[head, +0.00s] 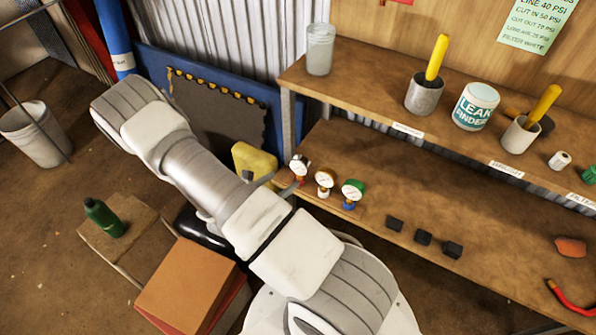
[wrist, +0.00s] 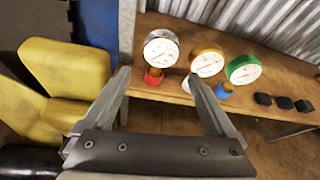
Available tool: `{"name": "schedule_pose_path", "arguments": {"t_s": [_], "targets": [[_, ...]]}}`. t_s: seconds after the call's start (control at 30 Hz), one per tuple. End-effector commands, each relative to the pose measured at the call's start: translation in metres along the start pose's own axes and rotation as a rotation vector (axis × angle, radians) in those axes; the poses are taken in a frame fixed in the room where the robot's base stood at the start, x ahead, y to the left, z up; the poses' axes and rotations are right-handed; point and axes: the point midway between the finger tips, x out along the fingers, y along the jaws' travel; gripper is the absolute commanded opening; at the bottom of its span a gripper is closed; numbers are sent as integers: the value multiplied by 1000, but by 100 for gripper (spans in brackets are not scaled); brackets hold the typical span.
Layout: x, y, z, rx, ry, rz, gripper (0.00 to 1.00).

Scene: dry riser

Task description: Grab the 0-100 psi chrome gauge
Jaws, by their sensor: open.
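Three dial gauges stand in a row at the left end of the lower wooden shelf. The chrome gauge (wrist: 161,47) has a silver rim, a white face and a red base; in the head view it is the leftmost one (head: 300,164). A brass-rimmed gauge (wrist: 207,63) with a white base and a green-rimmed gauge (wrist: 243,69) with a blue base stand to its right. The dial ranges are too small to read. My gripper (wrist: 158,76) is open and empty. In the wrist view the chrome gauge shows between and beyond its fingertips, with no visible contact.
A yellow object (head: 255,160) stands just left of the shelf end. Several small black blocks (head: 423,237) lie right of the gauges. The upper shelf (head: 390,95) holds cups and a leak-finder tub (head: 475,106). An orange-brown box (head: 187,285) is below my arm.

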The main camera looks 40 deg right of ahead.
Motion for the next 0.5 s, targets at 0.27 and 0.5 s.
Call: {"name": "schedule_pose_path", "arguments": {"t_s": [0.27,0.5], "targets": [[63,-1,-2,3,0,-4,91],[88,0,-1,2,1,-1,91]]}}
